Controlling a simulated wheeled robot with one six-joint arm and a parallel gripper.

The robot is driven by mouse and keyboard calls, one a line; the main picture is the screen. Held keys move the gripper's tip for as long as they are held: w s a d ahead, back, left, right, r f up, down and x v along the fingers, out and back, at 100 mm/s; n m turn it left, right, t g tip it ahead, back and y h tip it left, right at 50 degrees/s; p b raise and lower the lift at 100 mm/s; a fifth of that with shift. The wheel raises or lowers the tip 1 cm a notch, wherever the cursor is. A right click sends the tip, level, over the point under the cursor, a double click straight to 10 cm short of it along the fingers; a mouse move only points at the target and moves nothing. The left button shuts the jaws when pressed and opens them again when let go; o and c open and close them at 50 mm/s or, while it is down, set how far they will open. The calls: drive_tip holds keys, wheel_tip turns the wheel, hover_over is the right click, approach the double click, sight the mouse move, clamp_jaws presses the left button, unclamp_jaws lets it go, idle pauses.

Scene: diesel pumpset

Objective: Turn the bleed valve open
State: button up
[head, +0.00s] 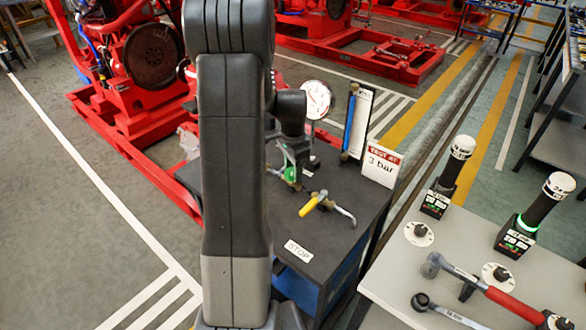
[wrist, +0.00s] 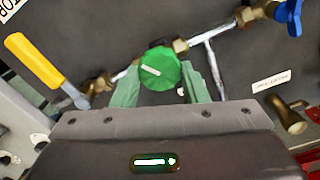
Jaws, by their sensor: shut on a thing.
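A round green valve knob (wrist: 158,68) with a white pointer line sits on a brass pipe run in the wrist view. The line slants down to the right. My gripper (wrist: 160,80) has its green fingers on either side of the knob and is shut on it. In the head view my gripper (head: 291,160) reaches down to the green knob (head: 290,175) on the dark bench top, partly hidden by the fingers. A yellow lever valve (wrist: 35,60) and a blue-handled valve (wrist: 290,16) are on the same pipework. No readable label shows which is the bleed valve.
A pressure gauge (head: 316,98), a blue sight column (head: 351,122) and a "TEST AT 3 bar" sign (head: 382,160) stand behind the gripper. A bent metal pipe (head: 345,213) is near the yellow lever. A grey table (head: 470,235) with tools is at right.

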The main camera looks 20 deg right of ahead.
drive_tip(key=n, duration=0.4)
drive_tip(key=shift+w+n, duration=0.1)
drive_tip(key=shift+n, duration=0.2)
drive_tip(key=n, duration=0.3)
drive_tip(key=shift+n, duration=0.4)
drive_tip(key=n, duration=0.3)
drive_tip(key=shift+a, duration=0.1)
drive_tip(key=shift+n, duration=2)
drive_tip(key=shift+w, duration=0.1)
drive_tip(key=o, duration=1)
